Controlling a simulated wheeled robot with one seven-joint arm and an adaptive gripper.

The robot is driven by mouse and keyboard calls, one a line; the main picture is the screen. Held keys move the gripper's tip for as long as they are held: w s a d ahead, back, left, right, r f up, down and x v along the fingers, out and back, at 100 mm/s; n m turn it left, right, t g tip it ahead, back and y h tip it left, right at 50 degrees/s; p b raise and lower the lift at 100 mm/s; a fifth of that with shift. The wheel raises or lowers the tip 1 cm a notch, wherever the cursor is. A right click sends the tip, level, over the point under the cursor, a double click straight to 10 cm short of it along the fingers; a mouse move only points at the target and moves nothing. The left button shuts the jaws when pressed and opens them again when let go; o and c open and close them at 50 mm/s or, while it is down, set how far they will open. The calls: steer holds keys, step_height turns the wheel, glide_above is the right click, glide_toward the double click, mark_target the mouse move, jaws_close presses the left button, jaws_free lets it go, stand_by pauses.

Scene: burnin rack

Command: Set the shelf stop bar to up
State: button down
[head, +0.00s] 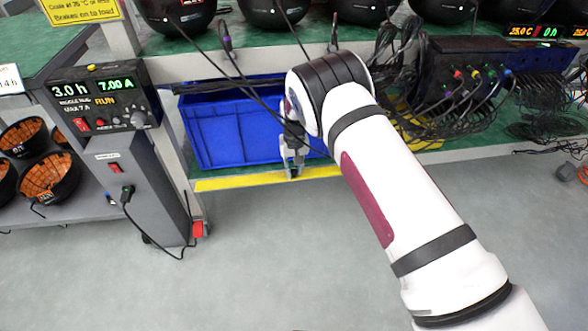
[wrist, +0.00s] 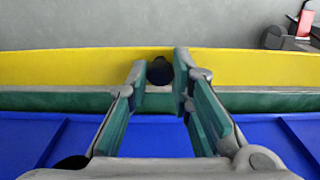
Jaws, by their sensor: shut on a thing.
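The shelf stop bar is a long yellow strip (head: 235,183) along the front edge of the lower shelf, low in front of the blue bin. In the wrist view the yellow bar (wrist: 70,67) runs across the picture beyond a green shelf edge. A dark round knob (wrist: 160,72) is at the bar's middle, between my fingertips. My gripper (head: 293,173) points down at the bar in the head view. In the wrist view my gripper (wrist: 160,64) is shut on the knob, one finger on each side. The fingers hide part of the bar.
The blue bin (head: 235,130) stands on the lower shelf (head: 265,176) right behind the bar. A grey power cabinet (head: 145,190) with a hanging cable stands at the left. Many dark cables (head: 400,80) hang at the right. The floor in front is clear.

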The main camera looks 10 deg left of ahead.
mark_target(294, 171)
steer(key=shift+a, duration=0.15)
steer(key=c, duration=1.4)
jaws_free()
steer(key=r, duration=1.2)
steer(key=shift+s, duration=0.2)
